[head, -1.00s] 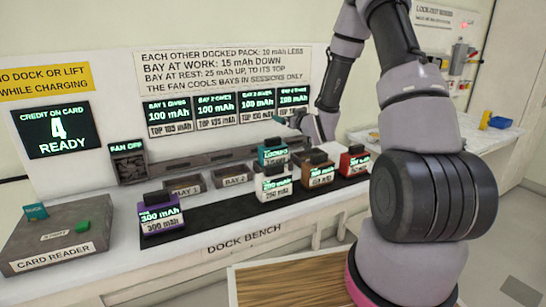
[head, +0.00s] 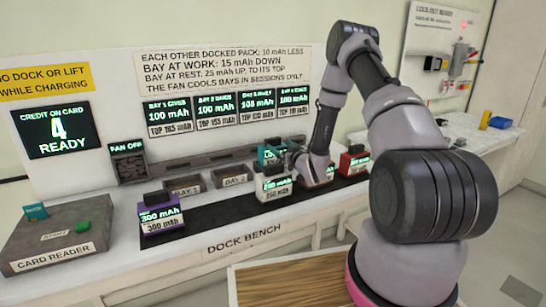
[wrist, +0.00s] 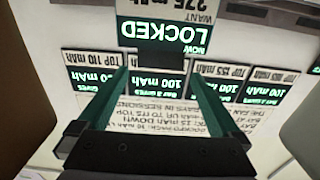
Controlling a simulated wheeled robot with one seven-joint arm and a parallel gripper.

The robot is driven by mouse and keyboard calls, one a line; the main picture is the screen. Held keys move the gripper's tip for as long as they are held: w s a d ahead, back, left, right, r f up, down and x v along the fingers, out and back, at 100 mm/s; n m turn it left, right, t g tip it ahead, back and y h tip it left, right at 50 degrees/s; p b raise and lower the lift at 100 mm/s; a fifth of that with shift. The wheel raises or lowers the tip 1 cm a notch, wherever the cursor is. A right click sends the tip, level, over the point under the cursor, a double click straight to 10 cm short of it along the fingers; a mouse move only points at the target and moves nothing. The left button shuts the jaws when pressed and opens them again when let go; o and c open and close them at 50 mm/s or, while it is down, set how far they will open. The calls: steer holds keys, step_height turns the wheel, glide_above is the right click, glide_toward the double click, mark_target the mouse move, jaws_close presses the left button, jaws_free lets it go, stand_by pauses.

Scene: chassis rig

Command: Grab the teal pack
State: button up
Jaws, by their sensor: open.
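The teal pack (head: 268,155) stands at the back of the dock bench, behind the white pack, partly hidden by my gripper and the white pack. In the wrist view its label (wrist: 160,35) appears upside down with a lit LOCKED display and "275 mAh WANT". My gripper (wrist: 157,72) is open. Its two teal fingers reach toward the pack, with a black block, apparently the pack's handle (wrist: 161,59), between the fingertips. I cannot tell whether they touch it. In the head view my gripper (head: 290,153) is at the teal pack's upper right.
The white pack (head: 273,186) stands just in front; the purple pack (head: 161,217) is left and the red pack (head: 353,161) right. The brown pack is mostly hidden by my arm. Bay 1 (head: 184,187) and bay 2 (head: 230,177) look empty. A card reader (head: 55,245) is far left.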

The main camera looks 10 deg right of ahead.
mark_target(274, 141)
steer(key=x, duration=0.5)
steer(key=shift+w+a, duration=0.15)
steer(key=shift+w, duration=0.15)
steer(key=shift+c, duration=0.3)
steer(key=shift+r, duration=0.1)
jaws_close()
